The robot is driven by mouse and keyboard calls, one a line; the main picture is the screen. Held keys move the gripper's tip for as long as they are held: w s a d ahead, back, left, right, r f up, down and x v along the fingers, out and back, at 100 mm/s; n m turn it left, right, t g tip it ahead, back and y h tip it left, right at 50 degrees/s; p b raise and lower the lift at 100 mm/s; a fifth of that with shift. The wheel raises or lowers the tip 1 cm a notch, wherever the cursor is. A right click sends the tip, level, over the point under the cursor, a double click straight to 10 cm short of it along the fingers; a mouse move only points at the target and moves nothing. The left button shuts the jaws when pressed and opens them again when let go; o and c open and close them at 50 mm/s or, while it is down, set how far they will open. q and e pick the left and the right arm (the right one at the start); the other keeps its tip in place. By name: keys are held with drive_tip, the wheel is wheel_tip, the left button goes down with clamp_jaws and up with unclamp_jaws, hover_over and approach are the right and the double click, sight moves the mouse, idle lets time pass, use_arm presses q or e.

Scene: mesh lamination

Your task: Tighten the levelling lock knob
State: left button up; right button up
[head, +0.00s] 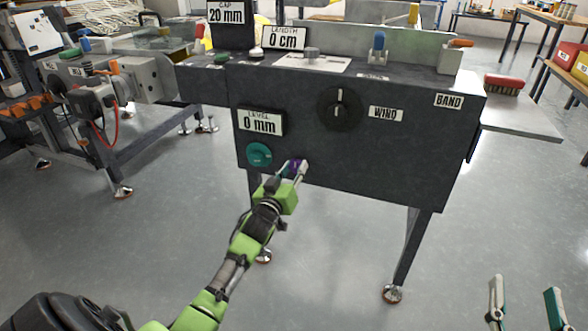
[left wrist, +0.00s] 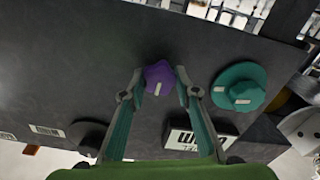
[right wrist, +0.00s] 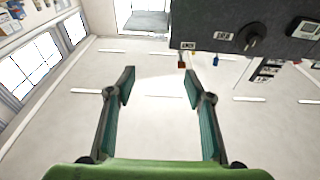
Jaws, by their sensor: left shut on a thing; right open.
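The purple knob (left wrist: 159,77) with a white mark sits on the front face of the dark machine panel (head: 400,160). In the left wrist view it lies between my left gripper's fingertips (left wrist: 158,84), which are shut on its sides. In the head view my left gripper (head: 293,169) reaches up to the purple knob (head: 297,163) and partly hides it. A teal knob (head: 259,154) is just left of it, below the "LEVEL 0 mm" display (head: 261,122). My right gripper (right wrist: 158,80) is open and empty, away from the panel; its fingers show at the head view's lower right (head: 525,295).
A large black dial (head: 339,109) beside the "WIND" label (head: 386,114) is up and right of the purple knob. A red brush (head: 503,85) lies on the side shelf (head: 525,120). Open floor surrounds the machine's legs (head: 408,250).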

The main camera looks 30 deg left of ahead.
use_arm(q)
drive_tip(key=m+p, duration=0.2)
drive_tip(key=m, duration=0.1)
drive_tip(key=shift+r, duration=0.15)
drive_tip(key=m+p, duration=0.1)
drive_tip(key=m, duration=0.2)
drive_tip(key=m+p, duration=0.1)
drive_tip(key=m, duration=0.2)
drive_tip(key=shift+m, duration=1.2)
drive_tip(key=m, duration=0.2)
drive_tip(key=shift+f+m, duration=0.2)
drive_tip(key=shift+m, duration=0.1)
drive_tip(key=m, duration=0.2)
drive_tip(key=shift+m, duration=0.6)
use_arm(e)
drive_tip(key=s+d+f+g+h, duration=0.1)
drive_tip(key=s+f+g, duration=0.3)
drive_tip(key=f, duration=0.6)
drive_tip(key=s+d+f+g+h, duration=0.2)
drive_tip(key=s+d+f+g, duration=0.2)
drive_tip(key=f+g, duration=0.3)
wheel_tip(320, 180, down, 3)
drive_tip(key=shift+s+r+m, duration=0.15)
drive_tip(key=shift+s+m, duration=0.15)
drive_tip(key=shift+s, duration=0.35)
use_arm(q)
drive_tip(key=shift+m, duration=0.3)
use_arm(e)
drive_tip(key=shift+w+r, duration=0.1)
drive_tip(key=shift+w, duration=0.05)
